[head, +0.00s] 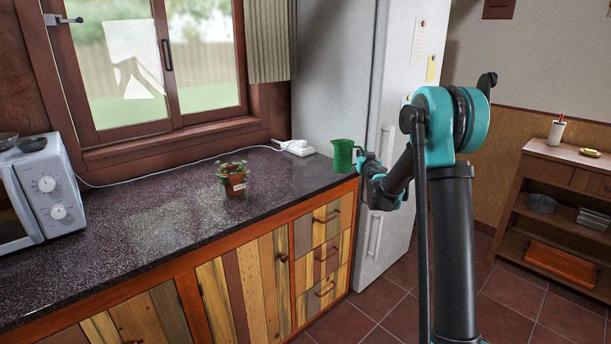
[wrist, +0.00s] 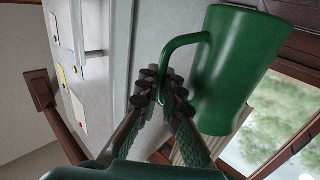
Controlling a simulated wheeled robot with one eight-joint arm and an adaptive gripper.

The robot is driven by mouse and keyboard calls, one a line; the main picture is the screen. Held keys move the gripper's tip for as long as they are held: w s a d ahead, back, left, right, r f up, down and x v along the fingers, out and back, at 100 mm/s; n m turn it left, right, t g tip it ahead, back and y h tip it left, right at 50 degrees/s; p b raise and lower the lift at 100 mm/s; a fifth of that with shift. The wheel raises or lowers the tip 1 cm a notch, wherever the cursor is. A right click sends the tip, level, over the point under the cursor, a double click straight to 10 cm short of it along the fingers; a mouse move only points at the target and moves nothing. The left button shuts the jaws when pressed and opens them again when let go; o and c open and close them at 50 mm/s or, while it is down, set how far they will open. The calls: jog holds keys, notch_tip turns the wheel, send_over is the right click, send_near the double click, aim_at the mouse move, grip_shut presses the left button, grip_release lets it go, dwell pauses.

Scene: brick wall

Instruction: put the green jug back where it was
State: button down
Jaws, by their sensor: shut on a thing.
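The green jug (head: 344,155) shows at the right end of the dark countertop (head: 130,235), close to the fridge. In the head view I cannot tell whether its base touches the counter. My gripper (head: 362,160) is at the jug's right side, partly hidden by my own arm. In the wrist view the jug (wrist: 232,72) fills the upper right, and my gripper (wrist: 165,88) is shut on its handle. The jug looks tilted there because the camera is turned.
A potted plant (head: 235,180) stands on the counter left of the jug. A white power strip (head: 294,147) with a cable lies behind, near the window. A microwave (head: 42,190) is at the far left. The fridge (head: 340,75) stands right behind the jug.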

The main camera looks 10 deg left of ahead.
jog(key=shift+n+y, duration=0.6)
jog(key=shift+y, duration=0.3)
jog(key=w+a+r, duration=0.1)
jog(key=a+r, duration=0.1)
jog(key=w+a+r, duration=0.1)
jog(key=a+r, duration=0.2)
jog(key=w+a+r, duration=0.2)
jog(key=a, duration=0.1)
jog(key=shift+a+r, duration=0.25)
jog(key=shift+r, duration=0.15)
jog(key=w+a+r+n+y, duration=0.1)
jog(key=w+a+r, duration=0.1)
jog(key=a+r, duration=0.55)
jog(key=shift+g, duration=0.4)
jog(key=f, duration=1.9)
jog(key=shift+s+f, duration=0.25)
jog(key=shift+f, duration=0.1)
jog(key=c, duration=1.7)
grip_release()
